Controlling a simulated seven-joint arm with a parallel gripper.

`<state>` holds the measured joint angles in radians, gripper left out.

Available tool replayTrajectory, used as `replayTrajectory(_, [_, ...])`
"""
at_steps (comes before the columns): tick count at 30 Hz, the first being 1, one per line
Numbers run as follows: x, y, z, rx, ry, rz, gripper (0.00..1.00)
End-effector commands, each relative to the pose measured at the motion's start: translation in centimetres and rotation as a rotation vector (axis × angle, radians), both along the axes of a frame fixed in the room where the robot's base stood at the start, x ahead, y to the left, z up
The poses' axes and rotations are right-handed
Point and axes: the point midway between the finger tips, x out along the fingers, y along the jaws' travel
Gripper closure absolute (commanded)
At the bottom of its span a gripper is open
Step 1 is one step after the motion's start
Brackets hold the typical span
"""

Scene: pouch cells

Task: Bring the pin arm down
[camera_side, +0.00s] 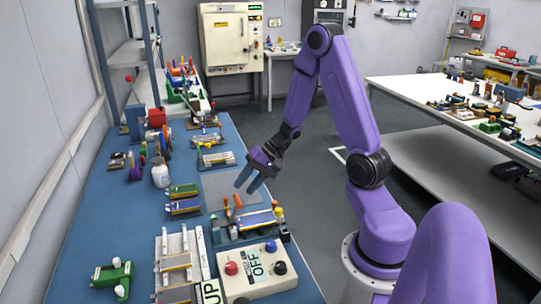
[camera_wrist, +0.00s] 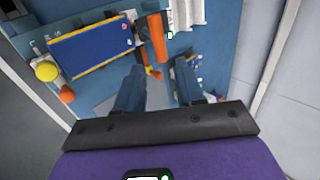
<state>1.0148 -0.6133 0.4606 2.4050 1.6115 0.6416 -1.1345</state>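A blue-topped fixture (camera_side: 250,221) holds a flat blue cell with yellow edges, also seen in the wrist view (camera_wrist: 92,46). An orange upright lever (camera_side: 228,209), likely the pin arm, stands at the fixture's left end; an orange bar shows in the wrist view (camera_wrist: 157,38). A smaller orange piece (camera_wrist: 152,73) lies near it. My gripper (camera_side: 247,183) is above and behind the fixture, fingers pointing down. In the wrist view its fingers (camera_wrist: 160,72) are apart with nothing held; the orange bar appears ahead of the gap. Contact is not visible.
A yellow knob (camera_wrist: 46,71) and orange knob (camera_wrist: 67,95) sit at the fixture's other end. White rails (camera_side: 178,262) and a green clamp (camera_side: 112,272) are left. A grey plate (camera_side: 218,186) lies behind.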

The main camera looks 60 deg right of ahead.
Motion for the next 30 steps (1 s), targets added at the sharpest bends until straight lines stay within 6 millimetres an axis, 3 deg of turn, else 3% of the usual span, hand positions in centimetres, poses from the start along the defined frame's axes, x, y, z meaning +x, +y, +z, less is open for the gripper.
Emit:
replayTrajectory(19, [-4.5,-4.6,7.6,-0.003,-0.001,-0.003,0.62])
replayTrajectory(30, [-5.5,-5.4,9.0,-0.001,0.004,-0.001,0.62])
